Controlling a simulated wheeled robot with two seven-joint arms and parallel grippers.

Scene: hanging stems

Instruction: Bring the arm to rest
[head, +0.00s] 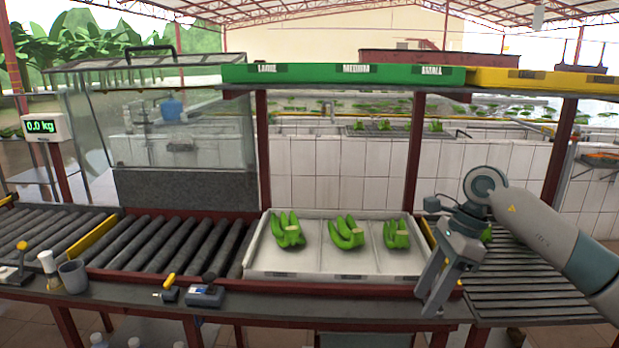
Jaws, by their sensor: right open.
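My right gripper (436,285) is at the right, pointing down, in front of the right end of a white tray (330,276). Its fingers are apart and nothing shows between them. My right arm comes in from the right edge. Three bunches of green bananas lie in the tray, one in each section: a left bunch (287,230), a middle bunch (346,232) and a right bunch (397,233). Some green shows just behind my right wrist, mostly hidden by it. My left gripper is not in view.
A roller conveyor (150,243) runs left of the tray, and a slatted surface (525,270) lies right. A green sign beam (343,75) spans above. A grey cup (73,276), a handheld device (205,295) and a scale display (41,127) stand left.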

